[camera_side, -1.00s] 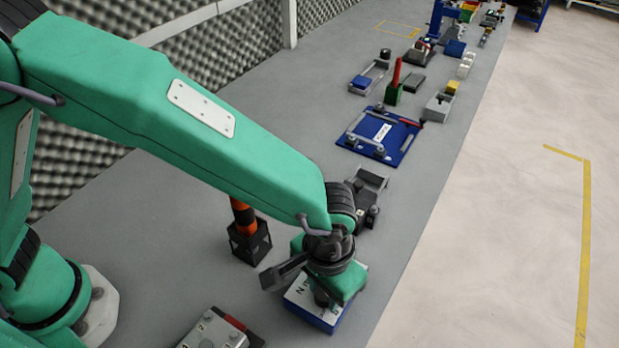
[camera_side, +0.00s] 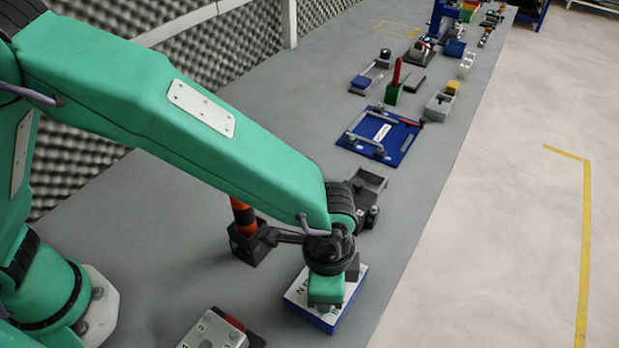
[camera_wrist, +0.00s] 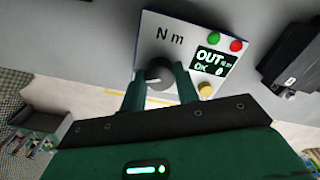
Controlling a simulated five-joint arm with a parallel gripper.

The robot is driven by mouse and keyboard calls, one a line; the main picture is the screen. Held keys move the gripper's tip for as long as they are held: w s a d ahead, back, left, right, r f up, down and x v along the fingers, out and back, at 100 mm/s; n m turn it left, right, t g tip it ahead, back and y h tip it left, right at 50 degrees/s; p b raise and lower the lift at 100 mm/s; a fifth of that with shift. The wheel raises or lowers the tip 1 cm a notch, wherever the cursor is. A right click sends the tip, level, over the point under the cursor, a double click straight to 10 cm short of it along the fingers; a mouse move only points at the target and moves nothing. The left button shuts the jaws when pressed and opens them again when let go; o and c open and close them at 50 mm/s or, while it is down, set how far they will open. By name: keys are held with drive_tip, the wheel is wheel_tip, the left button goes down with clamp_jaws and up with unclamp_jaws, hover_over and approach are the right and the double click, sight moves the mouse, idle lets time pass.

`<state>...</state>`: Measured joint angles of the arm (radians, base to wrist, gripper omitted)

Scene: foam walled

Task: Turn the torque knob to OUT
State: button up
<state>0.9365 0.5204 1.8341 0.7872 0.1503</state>
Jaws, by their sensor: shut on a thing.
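The torque knob (camera_wrist: 157,72) is a dark round knob on a white panel (camera_wrist: 165,25) lettered "N m" in the wrist view. My gripper (camera_wrist: 160,80) has its two green fingers on either side of the knob, shut on it. The dark display (camera_wrist: 210,64) beside it reads "OUT" with "OK" below. In the side view the white panel with a blue body (camera_side: 342,309) sits on the grey bench under my gripper (camera_side: 325,299), which hides the knob there.
The panel carries a green (camera_wrist: 214,38), a red (camera_wrist: 236,45) and a yellow button (camera_wrist: 206,89). A black holder with an orange-banded cylinder (camera_side: 243,218) stands to the left. A grey box (camera_side: 215,330) lies in front. A blue board (camera_side: 378,137) lies farther back.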

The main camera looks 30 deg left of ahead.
drive_tip(key=shift+m, duration=0.3)
drive_tip(key=o, duration=1)
drive_tip(key=shift+r, duration=0.15)
drive_tip(key=shift+r, duration=3.85)
